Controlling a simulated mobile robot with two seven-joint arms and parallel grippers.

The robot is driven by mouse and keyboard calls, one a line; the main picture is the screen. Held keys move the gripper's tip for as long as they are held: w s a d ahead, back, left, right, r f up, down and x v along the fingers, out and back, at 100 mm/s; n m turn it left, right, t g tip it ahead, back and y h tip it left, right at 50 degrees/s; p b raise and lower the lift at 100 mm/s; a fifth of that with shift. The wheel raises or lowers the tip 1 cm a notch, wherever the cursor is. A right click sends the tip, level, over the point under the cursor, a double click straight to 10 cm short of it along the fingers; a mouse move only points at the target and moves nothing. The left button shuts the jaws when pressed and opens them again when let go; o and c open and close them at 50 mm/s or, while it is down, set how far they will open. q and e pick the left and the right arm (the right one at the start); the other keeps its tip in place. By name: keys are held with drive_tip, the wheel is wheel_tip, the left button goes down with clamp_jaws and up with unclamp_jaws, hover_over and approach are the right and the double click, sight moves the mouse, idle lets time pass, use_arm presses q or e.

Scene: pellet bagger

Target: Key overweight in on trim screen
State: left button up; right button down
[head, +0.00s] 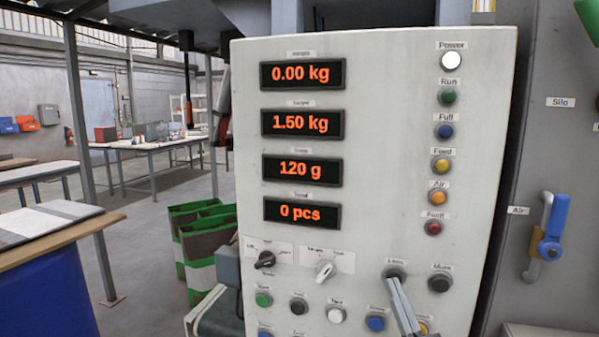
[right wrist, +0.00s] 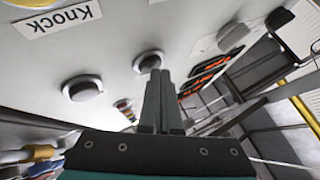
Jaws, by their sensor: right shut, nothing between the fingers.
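The grey control panel (head: 380,130) fills the middle of the head view. Its orange readouts show 0.00 kg, 1.50 kg, 120 g (head: 302,170) and 0 pcs. The black Less button (head: 395,272) and More button (head: 440,282) are low on the right. My right gripper (head: 395,283) is shut and empty, its fingertips at the Less button; I cannot tell whether they press it. In the right wrist view, the shut fingers (right wrist: 160,75) end at a round dark button (right wrist: 148,61); a second one (right wrist: 82,88) is to the left. My left gripper is not in view.
A black selector (head: 264,260) and a white selector (head: 325,270) are left of Less. Several coloured push buttons sit below; lamps line the right side, with the white Power lamp (head: 451,61) lit. A blue-handled valve (head: 550,235) is at the right. Green-white bags (head: 205,240) stand left.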

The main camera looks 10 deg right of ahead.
idle(0.3)
drive_tip(key=shift+s+a+p, duration=0.4)
drive_tip(key=shift+s+p, duration=0.1)
drive_tip(key=shift+s, duration=0.1)
drive_tip(key=s+a+p, duration=0.2)
drive_tip(key=s, duration=0.1)
drive_tip(key=s+a+p, duration=0.1)
drive_tip(key=s, duration=0.1)
idle(0.3)
idle(2.1)
